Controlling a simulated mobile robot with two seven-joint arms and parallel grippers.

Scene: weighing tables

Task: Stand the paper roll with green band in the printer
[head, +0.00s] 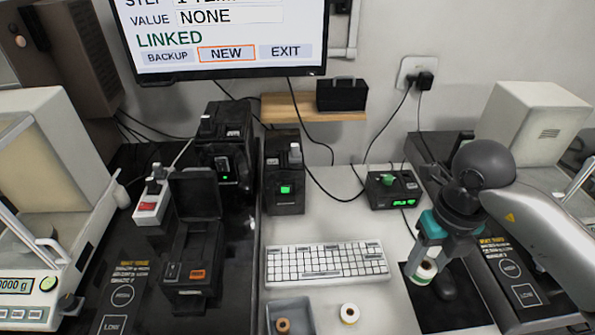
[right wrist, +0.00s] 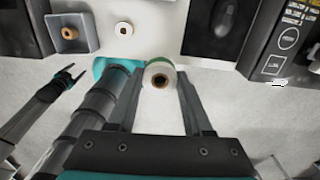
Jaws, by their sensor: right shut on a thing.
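The paper roll with green band (head: 424,270) is held in my right gripper (head: 432,258), above the black mouse mat. In the right wrist view the roll (right wrist: 160,77) sits between the two fingertips, its open core facing the camera and a green edge showing. The printer (head: 194,262) appears to be the black device with its lid raised, left of the keyboard; the inside of its bay is hard to make out. My left gripper (right wrist: 68,76) shows only in the right wrist view, at the left, with its fingers apart and empty.
A second white roll (head: 349,314) stands on the table below the keyboard (head: 326,263). A mouse (head: 445,287) lies on the mat (head: 427,314). Balances stand at both sides.

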